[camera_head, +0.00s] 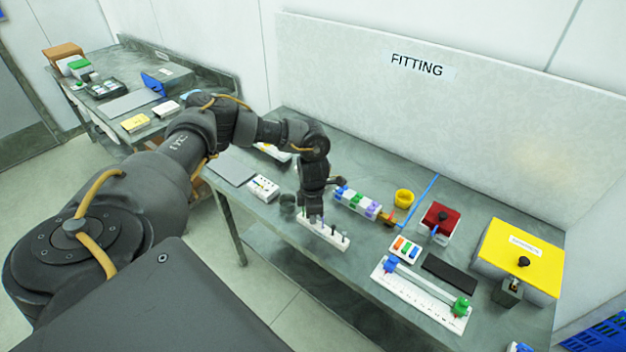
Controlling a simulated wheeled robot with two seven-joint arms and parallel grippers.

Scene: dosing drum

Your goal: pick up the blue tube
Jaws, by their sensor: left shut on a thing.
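My left gripper (314,214) points down over a white rack (325,236) near the front edge of the bench. It is shut on a small thin tube at the rack's left end. The fingers hide most of that tube, and its colour is hard to make out. Several other thin tubes with dark tops stand upright in the rack to the right of the fingers. I cannot tell whether the held tube is clear of its hole. My right gripper is not in view.
A row of coloured blocks (358,204) lies just right of the gripper. Farther right are a yellow cup (404,197), a red box (440,218), a white rail fixture (420,295) and a yellow box (520,258). A dark grey cup (288,205) stands close on the left.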

